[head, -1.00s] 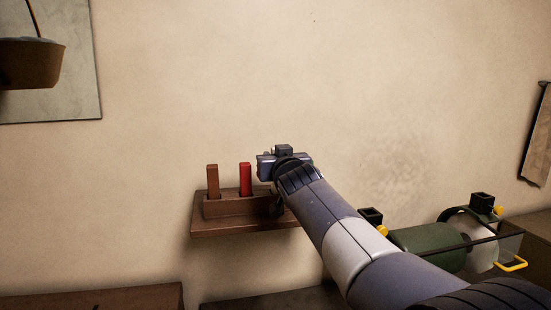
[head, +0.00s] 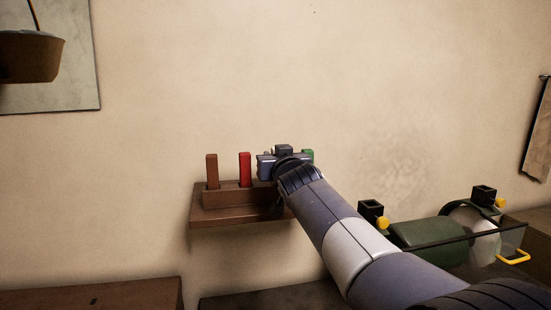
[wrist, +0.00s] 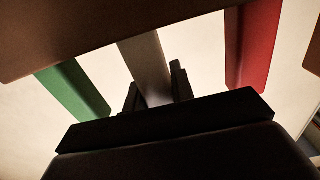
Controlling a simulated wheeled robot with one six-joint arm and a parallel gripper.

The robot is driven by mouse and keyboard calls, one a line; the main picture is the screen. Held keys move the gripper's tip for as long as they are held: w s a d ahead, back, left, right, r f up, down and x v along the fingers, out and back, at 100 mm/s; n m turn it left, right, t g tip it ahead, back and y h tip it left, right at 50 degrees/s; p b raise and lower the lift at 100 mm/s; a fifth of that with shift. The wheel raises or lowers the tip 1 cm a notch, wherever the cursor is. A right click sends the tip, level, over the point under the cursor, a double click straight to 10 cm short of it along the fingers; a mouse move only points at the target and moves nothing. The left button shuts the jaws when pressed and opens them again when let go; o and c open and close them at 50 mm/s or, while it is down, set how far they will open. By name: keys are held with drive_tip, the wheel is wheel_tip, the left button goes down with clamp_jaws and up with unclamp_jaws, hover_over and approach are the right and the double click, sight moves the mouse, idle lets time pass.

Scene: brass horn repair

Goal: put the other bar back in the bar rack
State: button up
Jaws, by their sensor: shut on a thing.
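The wooden bar rack (head: 235,199) is on the wall, with a brown bar (head: 212,170), a red bar (head: 245,169) and a green bar (head: 308,155) upright in it. My gripper (head: 270,167) is in front of the rack between the red and green bars. In the wrist view, my gripper (wrist: 154,92) is shut on a grey bar (wrist: 146,62), with the green bar (wrist: 75,90) left and the red bar (wrist: 252,45) right. The grey bar's far end runs behind the rack's wood (wrist: 90,28); I cannot tell whether it is seated. My gripper hides it in the head view.
A green cylinder (head: 428,233) with black brackets and yellow knobs stands at the right, close to my arm. A brown surface (head: 90,292) lies at the lower left. The wall above the rack is clear.

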drive_tip(key=shift+f+b, duration=0.3)
drive_tip(key=shift+f, duration=0.05)
drive_tip(key=o, duration=1.1)
drive_tip(key=shift+c, duration=0.2)
drive_tip(key=shift+s, duration=0.1)
drive_tip(key=s+d+b, duration=0.2)
drive_tip(key=s, duration=0.8)
drive_tip(key=shift+s, duration=0.2)
drive_tip(key=w, duration=0.3)
drive_tip(key=w+a+p, duration=0.1)
drive_tip(key=w, duration=0.3)
drive_tip(key=w+a+p, duration=0.1)
drive_tip(key=w, duration=0.2)
drive_tip(key=shift+w, duration=0.35)
drive_tip(key=shift+r+p, duration=0.25)
drive_tip(key=shift+p, duration=0.05)
drive_tip(key=shift+f, duration=0.2)
